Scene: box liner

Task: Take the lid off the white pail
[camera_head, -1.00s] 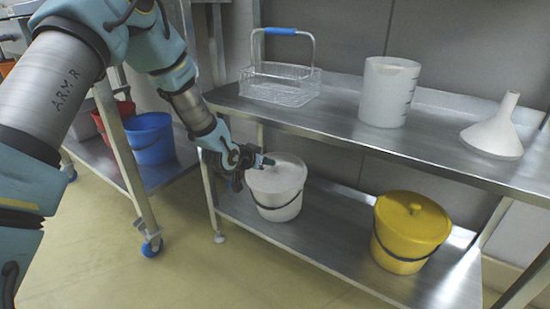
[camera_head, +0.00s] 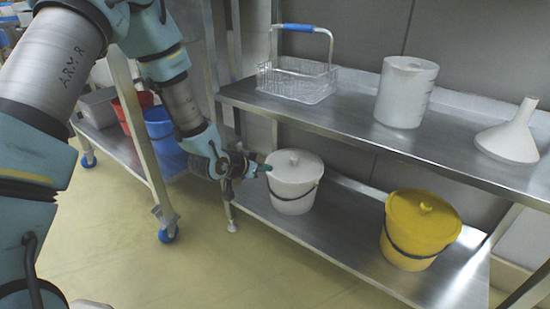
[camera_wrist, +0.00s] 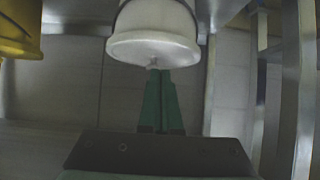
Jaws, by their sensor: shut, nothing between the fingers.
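The white pail (camera_head: 293,198) stands on the lower shelf, upright, with its white lid (camera_head: 299,166) on top and a small knob in the lid's middle. My gripper (camera_head: 265,168) is at the left edge of the lid, its green fingers shut and empty, pointing toward the pail. In the wrist view the lid (camera_wrist: 150,48) and its knob fill the upper middle, and the closed fingertips (camera_wrist: 160,73) appear just below the knob. I cannot tell whether the fingertips touch the lid.
A yellow lidded pail (camera_head: 420,225) stands to the right on the same shelf (camera_head: 330,235). The upper shelf (camera_head: 360,130) overhangs, holding a wire basket (camera_head: 300,80), a white jug (camera_head: 405,92) and a funnel (camera_head: 510,138). A cart with blue (camera_head: 160,135) and red buckets is left.

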